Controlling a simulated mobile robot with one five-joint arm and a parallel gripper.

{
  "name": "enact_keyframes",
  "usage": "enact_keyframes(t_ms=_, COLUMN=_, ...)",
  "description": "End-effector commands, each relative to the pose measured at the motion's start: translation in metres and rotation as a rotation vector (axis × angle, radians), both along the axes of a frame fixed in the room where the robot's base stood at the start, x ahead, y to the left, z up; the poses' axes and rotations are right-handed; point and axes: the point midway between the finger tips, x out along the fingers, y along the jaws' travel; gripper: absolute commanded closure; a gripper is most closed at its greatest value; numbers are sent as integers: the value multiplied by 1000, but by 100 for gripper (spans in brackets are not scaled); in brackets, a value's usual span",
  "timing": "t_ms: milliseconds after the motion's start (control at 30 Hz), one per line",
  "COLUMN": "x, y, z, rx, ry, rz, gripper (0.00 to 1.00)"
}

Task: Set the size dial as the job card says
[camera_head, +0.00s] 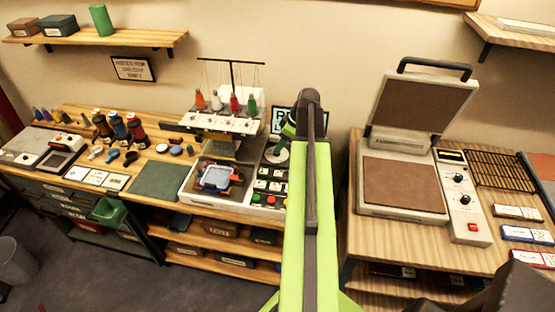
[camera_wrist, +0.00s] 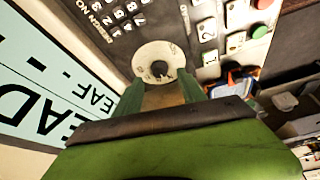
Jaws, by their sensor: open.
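A round white dial (camera_wrist: 158,62) with a dark centre sits on the embroidery machine's control panel in the wrist view, beside a number keypad (camera_wrist: 115,18) marked "DESIGN NO". The dial also shows as a pale disc in the head view (camera_head: 275,155). Its setting cannot be read. My gripper (camera_wrist: 161,88) is open, its green fingers pointing at the dial from close by; contact cannot be told. In the head view my gripper (camera_head: 281,143) hangs over the panel. White cards (camera_head: 96,177) lie on the left table; whether one is the job card cannot be told.
A lit screen (camera_wrist: 40,95) stands close beside my gripper, its text partly cut off. Coloured buttons (camera_wrist: 235,42) lie on the panel's other side. A hoop (camera_head: 216,178) sits on the machine. A heat press (camera_head: 402,187) with its own knobs stands to the right.

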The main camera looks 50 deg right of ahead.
Motion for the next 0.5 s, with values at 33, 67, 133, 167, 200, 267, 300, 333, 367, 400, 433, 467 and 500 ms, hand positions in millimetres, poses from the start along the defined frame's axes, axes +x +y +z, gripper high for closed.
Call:
enact_keyframes(t_ms=33, x=4, y=1, z=-17, rx=0, ry=0, rz=1, gripper=52)
enact_keyframes(t_ms=67, x=5, y=2, z=-21, rx=0, ry=0, rz=1, gripper=52)
enact_keyframes(t_ms=133, x=9, y=3, z=-28, rx=0, ry=0, rz=1, gripper=52)
enact_keyframes(t_ms=167, x=10, y=4, z=-30, rx=0, ry=0, rz=1, gripper=52)
enact_keyframes(t_ms=200, x=11, y=4, z=-32, rx=0, ry=0, rz=1, gripper=52)
enact_keyframes(t_ms=267, x=12, y=5, z=-33, rx=0, ry=0, rz=1, gripper=52)
enact_keyframes(t_ms=300, x=13, y=5, z=-34, rx=0, ry=0, rz=1, gripper=52)
enact_keyframes(t_ms=333, x=13, y=5, z=-34, rx=0, ry=0, rz=1, gripper=52)
enact_keyframes(t_ms=367, x=13, y=5, z=-34, rx=0, ry=0, rz=1, gripper=52)
enact_keyframes(t_ms=400, x=13, y=5, z=-33, rx=0, ry=0, rz=1, gripper=52)
enact_keyframes(t_ms=433, x=14, y=5, z=-33, rx=0, ry=0, rz=1, gripper=52)
enact_keyframes(t_ms=467, x=14, y=5, z=-33, rx=0, ry=0, rz=1, gripper=52)
enact_keyframes(t_ms=500, x=14, y=6, z=-33, rx=0, ry=0, rz=1, gripper=52)
